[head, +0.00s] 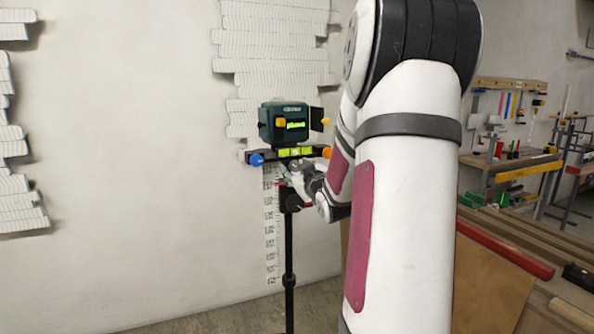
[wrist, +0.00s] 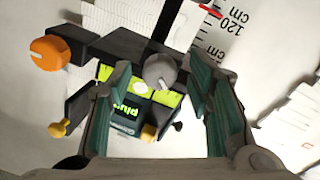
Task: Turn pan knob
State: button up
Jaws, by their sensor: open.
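A dark green laser-level device (head: 283,122) with a lit green display stands on a tripod head by the wall. Below it is a black bar with yellow-green level strips (head: 295,152), a blue knob (head: 256,159) at the left end and an orange knob (head: 327,153) at the right. The wrist view shows this upside down, with the orange knob (wrist: 48,53) at left and a round grey knob (wrist: 160,71) with a pale pointer mark. No label tells which is the pan knob. My gripper (wrist: 161,68) is open, its green-padded fingers either side of the grey knob; contact cannot be told.
The black tripod pole (head: 289,255) stands below, beside a wall scale (head: 269,230) marked in cm. Small yellow knobs (wrist: 60,128) stick out from the device. Brick-pattern reliefs (head: 270,45) are on the wall. A workbench (head: 530,240) is at right.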

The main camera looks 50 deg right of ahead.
grip_shut()
jog(key=shift+f+n+b, duration=0.1)
jog(key=shift+n+b, duration=0.3)
jog(key=shift+b, duration=0.1)
jog(key=n+b, duration=0.2)
jog(key=b, duration=0.2)
jog(key=shift+w+a+f+n, duration=0.1)
jog(key=shift+n, duration=0.2)
jog(key=n+b, duration=0.5)
jog(key=b, duration=0.2)
jog(key=shift+f+n, duration=0.1)
jog(key=shift+n, duration=0.2)
jog(key=n+b, duration=0.4)
jog(key=b, duration=0.2)
jog(key=shift+n+t, duration=0.3)
jog(key=shift+t, duration=0.1)
jog(key=n+b, duration=0.3)
jog(key=shift+n, duration=0.4)
